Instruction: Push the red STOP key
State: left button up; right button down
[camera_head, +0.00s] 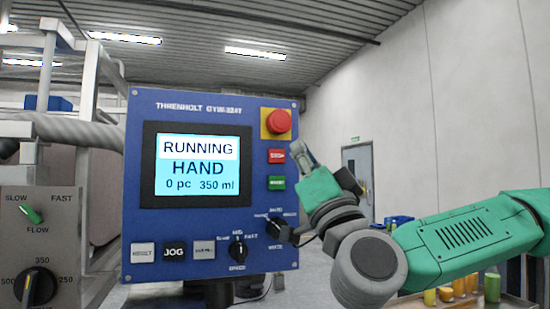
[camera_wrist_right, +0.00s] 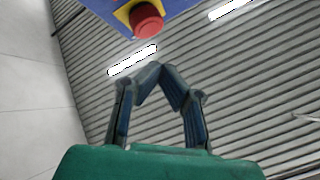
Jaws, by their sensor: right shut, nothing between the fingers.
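In the right wrist view the shut fingers (camera_wrist_right: 158,70) show below a red mushroom button (camera_wrist_right: 146,20), and the red key is not visible there. My left gripper is not in view.
The red mushroom button on its yellow plate (camera_head: 268,131) sits directly above the red key. The screen (camera_head: 197,165) reads RUNNING, HAND, 0 pc, 350 ml. Rotary knobs (camera_head: 279,228) sit lower on the panel. A grey box (camera_head: 40,240) with dials stands at left.

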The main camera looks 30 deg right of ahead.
aim_at(283, 156)
jog(key=w, duration=0.2)
jog(key=w+d, duration=0.1)
jog(key=w, duration=0.2)
jog(key=w+p, duration=0.1)
jog(key=w, duration=0.1)
jog(key=shift+w+d, duration=0.25)
jog(key=shift+d, duration=0.05)
jog(key=shift+w+d+f, duration=0.1)
jog(key=shift+w+d, duration=0.25)
jog(key=shift+w, duration=0.2)
jog(key=shift+a, duration=0.2)
jog(key=shift+d, duration=0.1)
dwell(0.6)
jog(key=shift+w, duration=0.3)
